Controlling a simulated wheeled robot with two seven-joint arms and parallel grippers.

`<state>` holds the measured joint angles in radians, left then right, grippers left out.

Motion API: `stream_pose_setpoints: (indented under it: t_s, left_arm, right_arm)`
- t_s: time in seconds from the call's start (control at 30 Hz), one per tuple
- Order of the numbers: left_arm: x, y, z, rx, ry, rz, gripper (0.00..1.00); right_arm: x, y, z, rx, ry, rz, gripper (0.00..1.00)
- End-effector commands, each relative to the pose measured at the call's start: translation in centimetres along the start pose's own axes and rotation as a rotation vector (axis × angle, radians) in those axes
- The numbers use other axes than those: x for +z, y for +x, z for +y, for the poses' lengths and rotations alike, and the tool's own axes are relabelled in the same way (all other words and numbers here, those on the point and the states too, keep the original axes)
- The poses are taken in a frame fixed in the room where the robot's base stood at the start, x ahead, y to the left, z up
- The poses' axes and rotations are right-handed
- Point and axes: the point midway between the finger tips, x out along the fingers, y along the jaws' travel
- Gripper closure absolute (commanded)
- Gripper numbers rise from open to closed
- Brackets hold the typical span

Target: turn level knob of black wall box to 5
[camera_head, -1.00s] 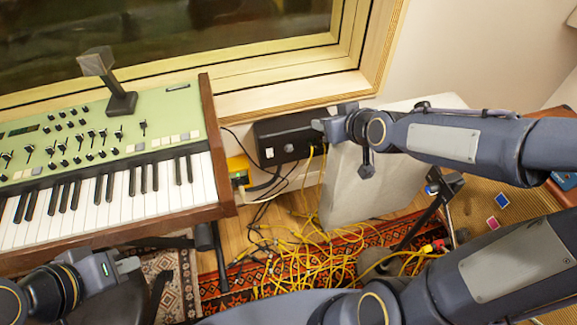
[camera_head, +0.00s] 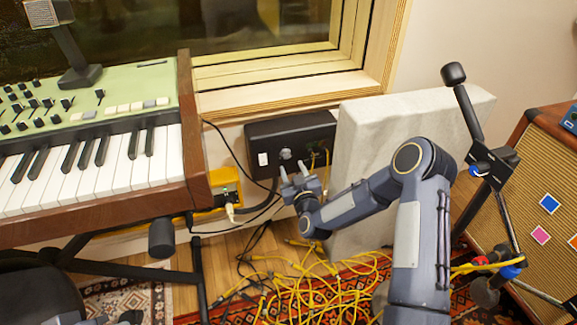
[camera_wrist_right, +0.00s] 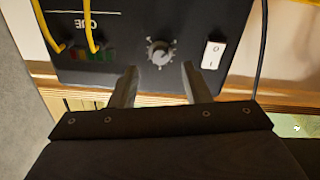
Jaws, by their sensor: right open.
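The black wall box (camera_head: 262,133) is mounted on the wall below the window, right of the keyboard. Its round level knob (camera_head: 285,154) is on the front face, between a white switch and plugged yellow cables. In the right wrist view the silver-grey knob (camera_wrist_right: 160,52) appears with pale marks around it; the numbers are too small to read. My right gripper (camera_head: 294,172) is open and empty just in front of the box, slightly below the knob. In the wrist view its fingertips (camera_wrist_right: 160,68) lie either side of the knob, apparently not touching it. Only a sliver of my left gripper (camera_head: 128,318) shows.
The white rocker switch (camera_wrist_right: 213,54) is close to one finger. Yellow cables (camera_head: 326,160) hang from the box and pile on the floor. A pale panel (camera_head: 350,130) stands right of the box, and the keyboard (camera_head: 100,185) and a yellow box (camera_head: 226,190) are left.

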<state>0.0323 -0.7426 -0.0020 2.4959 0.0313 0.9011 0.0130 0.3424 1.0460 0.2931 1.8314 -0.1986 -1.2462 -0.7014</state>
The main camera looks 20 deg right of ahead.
Motion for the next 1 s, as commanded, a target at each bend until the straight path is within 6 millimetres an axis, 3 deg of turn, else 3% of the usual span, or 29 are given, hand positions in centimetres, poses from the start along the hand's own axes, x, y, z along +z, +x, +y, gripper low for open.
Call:
stream_pose_setpoints:
  t_s: [0.3, 0.67, 1.0]
  left_arm:
    - [0.7, 1.4, -0.7, 0.000, 0.000, 0.000, 1.00]
    - [0.8, 1.5, -0.7, 0.000, 0.000, 0.000, 1.00]
    - [0.8, 1.5, -0.7, 0.000, 0.000, 0.000, 1.00]
  right_arm:
    - [0.2, 4.4, -0.1, -0.001, 0.002, 0.000, 0.57]
    - [0.0, 5.0, -0.1, -0.002, 0.002, -0.002, 0.57]
    - [0.0, 5.0, -0.1, -0.002, 0.001, -0.002, 1.00]
